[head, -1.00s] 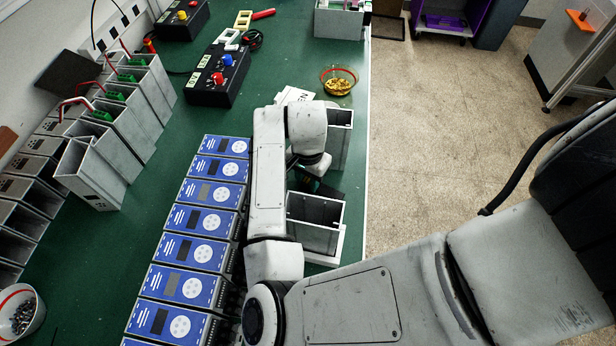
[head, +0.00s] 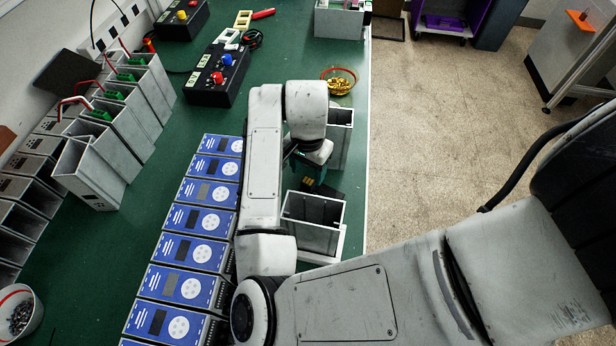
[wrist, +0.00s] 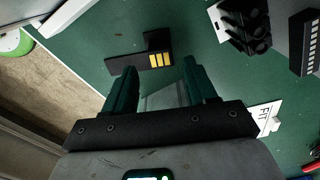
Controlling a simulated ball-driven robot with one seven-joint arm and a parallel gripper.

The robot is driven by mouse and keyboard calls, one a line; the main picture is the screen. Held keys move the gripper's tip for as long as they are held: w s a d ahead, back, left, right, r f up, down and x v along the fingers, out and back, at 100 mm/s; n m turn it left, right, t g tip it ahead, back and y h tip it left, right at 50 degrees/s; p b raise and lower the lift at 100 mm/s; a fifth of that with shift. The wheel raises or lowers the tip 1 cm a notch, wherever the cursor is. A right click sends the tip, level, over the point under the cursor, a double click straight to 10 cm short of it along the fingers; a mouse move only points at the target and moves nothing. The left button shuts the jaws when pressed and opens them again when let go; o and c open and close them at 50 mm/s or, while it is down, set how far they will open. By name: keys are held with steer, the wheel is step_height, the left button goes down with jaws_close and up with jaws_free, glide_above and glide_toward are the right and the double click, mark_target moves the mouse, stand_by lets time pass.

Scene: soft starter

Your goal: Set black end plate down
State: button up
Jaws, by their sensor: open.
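The black end plate (wrist: 145,57) lies on the green worktop in the wrist view. It is a flat, angular dark piece with yellow strips at one end. In the head view it (head: 326,190) shows partly between two grey housings, with a yellow patch at its left. My gripper (wrist: 160,82) is open, with two dark green fingers spread apart. The plate is beyond the fingertips and apart from them. In the head view my gripper (head: 315,156) is partly hidden by my wrist, just above the plate in the picture.
An open grey housing (head: 312,238) stands near the plate, and another (head: 341,135) stands by the table's right edge. Blue-faced units (head: 202,221) line the left side of my arm. A bowl of brass parts (head: 339,82) stands farther back.

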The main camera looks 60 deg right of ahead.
step_height(320, 180, up, 8)
